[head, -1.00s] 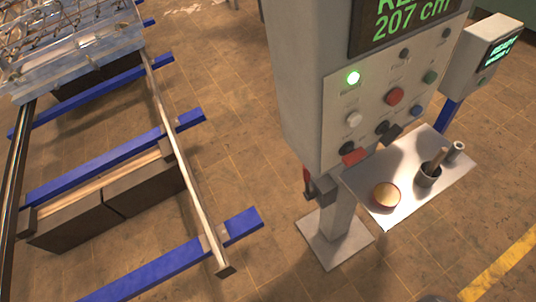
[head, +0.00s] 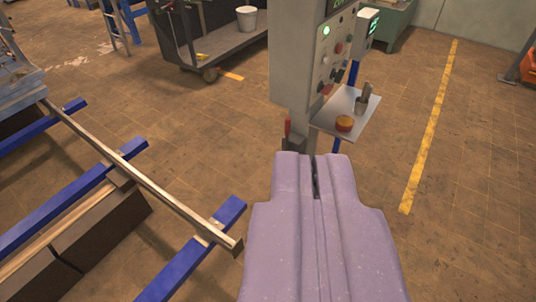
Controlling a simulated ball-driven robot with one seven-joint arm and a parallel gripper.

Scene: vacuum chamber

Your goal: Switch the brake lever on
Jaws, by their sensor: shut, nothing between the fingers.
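A small lever with a red handle (head: 287,128) sits on a dark bracket low on the left side of the grey control cabinet (head: 295,70). I take it to be the brake lever; its handle stands about upright. My gripper (head: 314,165), pale purple, reaches up from the bottom of the view. Its two fingers are shut together and empty. In the picture the fingertips are just below the lever and cover the lower part of the cabinet's post. I cannot tell whether they touch the lever.
A metal shelf (head: 330,119) with a round orange-topped object (head: 344,123) and a cup (head: 361,104) juts out to the right of the lever. A dark cart (head: 225,48) stands behind. The floor right is clear.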

